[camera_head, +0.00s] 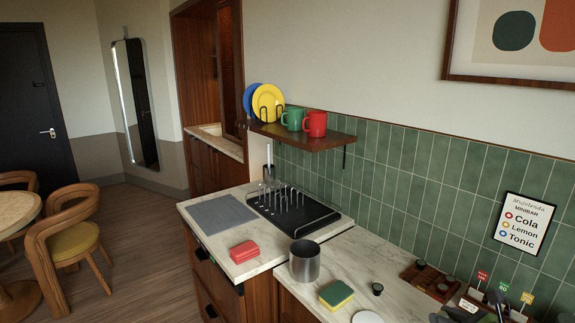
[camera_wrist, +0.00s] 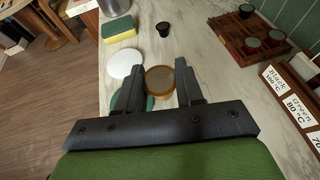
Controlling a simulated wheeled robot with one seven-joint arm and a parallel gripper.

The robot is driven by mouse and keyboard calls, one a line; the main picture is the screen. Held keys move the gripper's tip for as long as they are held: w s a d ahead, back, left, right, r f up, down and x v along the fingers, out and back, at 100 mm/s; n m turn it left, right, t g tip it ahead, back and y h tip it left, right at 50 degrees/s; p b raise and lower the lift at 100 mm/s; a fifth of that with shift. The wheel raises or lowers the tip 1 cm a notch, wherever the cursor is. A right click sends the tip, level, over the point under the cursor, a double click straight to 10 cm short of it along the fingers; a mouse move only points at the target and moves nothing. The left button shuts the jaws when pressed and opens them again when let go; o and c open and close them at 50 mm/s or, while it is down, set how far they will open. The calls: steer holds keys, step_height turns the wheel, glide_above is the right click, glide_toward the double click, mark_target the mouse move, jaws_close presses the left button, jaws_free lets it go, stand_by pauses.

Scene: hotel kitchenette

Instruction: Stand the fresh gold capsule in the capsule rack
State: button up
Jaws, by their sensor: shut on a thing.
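The gold capsule (camera_wrist: 159,82) is between the fingers of my gripper (camera_wrist: 158,78) in the wrist view, its round lid facing the camera. My gripper is shut on it, with a finger on each side. I cannot tell its height above the counter. The brown wooden capsule rack (camera_wrist: 233,36) lies ahead and to the right, apart from my gripper. It holds several dark capsules, two with reddish lids (camera_wrist: 252,45). In the head view the rack (camera_head: 408,273) is at the lower right, and the gold capsule cannot be made out there.
A loose black capsule (camera_wrist: 163,28) stands on the counter left of the rack. A yellow-green sponge (camera_wrist: 120,29), a white disc (camera_wrist: 124,63) and a green round thing (camera_wrist: 131,98) are on the left. A label holder (camera_wrist: 296,95) stands on the right. A steel canister (camera_head: 304,264) stands further back.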

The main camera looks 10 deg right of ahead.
steer(key=shift+n+g+y, duration=0.3)
steer(key=shift+n+y, duration=0.3)
steer(key=w+a, duration=0.1)
steer(key=w+a+f, duration=0.1)
steer(key=a, duration=0.3)
steer(key=shift+w+f, duration=0.4)
steer(key=a+f+n+y, duration=0.1)
steer(key=a, duration=0.2)
steer(key=w+a+g+y, duration=0.1)
steer(key=a, duration=0.3)
steer(key=a+f+n, duration=0.1)
steer(key=a, duration=0.3)
steer(key=shift+w+f+n+g+y, duration=0.2)
steer(key=shift+f+n+g+y, duration=0.1)
steer(key=shift+f+y, duration=0.1)
steer(key=s+a+f+n+g+y, duration=0.1)
steer(key=a+n, duration=0.1)
steer(key=a, duration=0.5)
steer(key=s+a+f+n+g+y, duration=0.1)
steer(key=a+n+y, duration=0.1)
steer(key=a, duration=0.6)
steer(key=shift+s+f+g, duration=0.2)
steer(key=shift+s+g, duration=0.2)
